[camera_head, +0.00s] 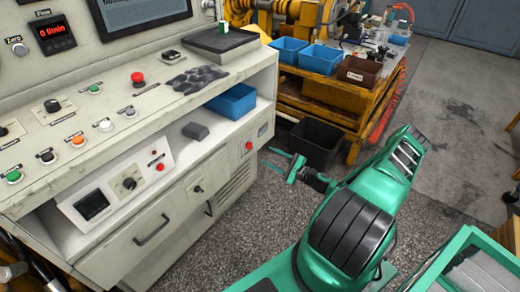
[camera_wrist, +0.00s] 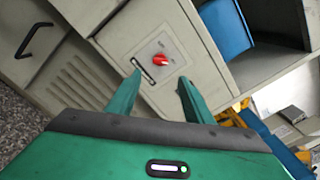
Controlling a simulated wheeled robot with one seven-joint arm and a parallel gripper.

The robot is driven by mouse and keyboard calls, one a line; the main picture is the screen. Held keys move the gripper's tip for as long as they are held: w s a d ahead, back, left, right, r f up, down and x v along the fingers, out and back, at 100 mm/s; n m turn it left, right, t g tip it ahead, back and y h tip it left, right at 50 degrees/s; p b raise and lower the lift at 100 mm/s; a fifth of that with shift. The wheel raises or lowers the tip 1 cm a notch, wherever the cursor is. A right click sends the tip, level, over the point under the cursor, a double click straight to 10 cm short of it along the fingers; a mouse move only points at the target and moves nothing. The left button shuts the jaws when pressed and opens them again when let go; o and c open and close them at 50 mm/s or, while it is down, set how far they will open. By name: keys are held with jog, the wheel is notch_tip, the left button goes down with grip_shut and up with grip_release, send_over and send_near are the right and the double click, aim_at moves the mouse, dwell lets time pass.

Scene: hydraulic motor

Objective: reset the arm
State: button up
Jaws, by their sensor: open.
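My arm (camera_head: 355,225) is green with dark ribbed bands and rises from the lower middle of the head view, bending back toward the console. My gripper (camera_head: 294,168) is in the air beside the right end of the console. In the wrist view my gripper (camera_wrist: 158,82) has its two green fingers apart with nothing between them. Beyond the fingers is the console's end panel with a red knob (camera_wrist: 160,60); the same red knob shows in the head view (camera_head: 249,145). The fingers look apart from the panel.
The grey console (camera_head: 165,225) fills the left, with a blue bin (camera_head: 232,101) on its shelf. A yellow workbench (camera_head: 335,115) with blue bins (camera_head: 320,58) stands behind, a black bin (camera_head: 316,145) on the floor beside it. A green-edged cart (camera_head: 440,270) is at lower right. Open floor (camera_head: 460,120) lies right.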

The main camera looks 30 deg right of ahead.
jog(key=shift+a, duration=0.1)
jog(key=s+a+r+n+g+y, duration=0.3)
jog(key=s+a+r+n+g, duration=0.4)
jog(key=n+g, duration=0.5)
jog(key=s+r+n+g+h, duration=0.2)
jog(key=s+r+g+h, duration=0.15)
jog(key=s+r, duration=0.55)
jog(key=s+r+n+g+h, duration=0.25)
jog(key=s+r+h, duration=0.2)
jog(key=r, duration=0.85)
jog(key=s+a+r, duration=0.2)
jog(key=s+r, duration=0.3)
jog(key=s, duration=0.3)
jog(key=s+a+r+t+h, duration=0.1)
jog(key=s+r, duration=0.3)
jog(key=s, duration=0.4)
jog(key=shift+a+r, duration=0.35)
jog(key=shift+a, duration=0.2)
jog(key=shift+s, duration=0.1)
